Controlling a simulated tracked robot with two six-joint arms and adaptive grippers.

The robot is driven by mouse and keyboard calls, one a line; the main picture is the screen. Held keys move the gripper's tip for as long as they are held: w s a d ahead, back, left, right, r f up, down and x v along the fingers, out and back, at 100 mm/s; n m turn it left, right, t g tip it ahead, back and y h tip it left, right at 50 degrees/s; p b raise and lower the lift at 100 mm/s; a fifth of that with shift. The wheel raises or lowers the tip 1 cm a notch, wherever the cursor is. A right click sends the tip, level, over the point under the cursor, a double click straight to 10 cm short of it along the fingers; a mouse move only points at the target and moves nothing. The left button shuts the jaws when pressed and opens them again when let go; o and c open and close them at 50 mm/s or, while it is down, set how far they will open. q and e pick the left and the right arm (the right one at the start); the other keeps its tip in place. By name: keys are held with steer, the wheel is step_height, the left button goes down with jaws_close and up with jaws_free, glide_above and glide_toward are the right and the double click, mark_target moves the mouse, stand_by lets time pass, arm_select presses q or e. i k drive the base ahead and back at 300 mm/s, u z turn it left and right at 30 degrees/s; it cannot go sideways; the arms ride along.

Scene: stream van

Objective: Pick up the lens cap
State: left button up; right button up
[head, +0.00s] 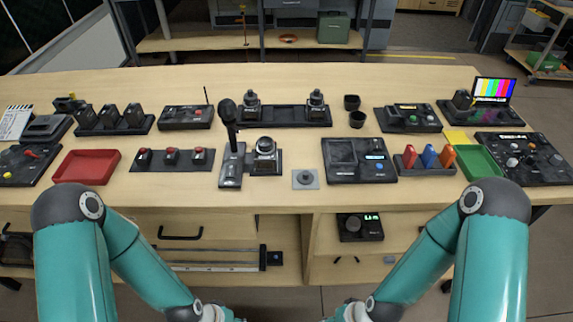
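I cannot tell for certain which thing is the lens cap. Two small dark round pieces, one at the back (351,102) and one in front of it (357,119), sit right of centre on the wooden bench (300,198). A small grey square plate with a round knob-like piece (305,179) lies near the bench's front edge. Both my teal arms reach down to the bottom edge of the head view, one on each side. Only wrist parts show there; my gripper fingers are out of the picture. Nothing of mine touches the bench things.
A red tray (87,166) is at left, a green tray (479,162) at right. A black microphone (228,112) stands upright near the centre. Several control boxes and a colour-bar monitor (494,90) fill the bench. Bare wood surrounds the grey plate. Open shelves lie below the front edge.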

mark_target(306, 177)
steer(key=z, duration=1.15)
steer(key=i, duration=0.1)
steer(key=u, duration=2.85)
steer(key=k, duration=1.25)
steer(key=z, duration=0.55)
steer(key=i, duration=1.3)
steer(key=z, duration=0.15)
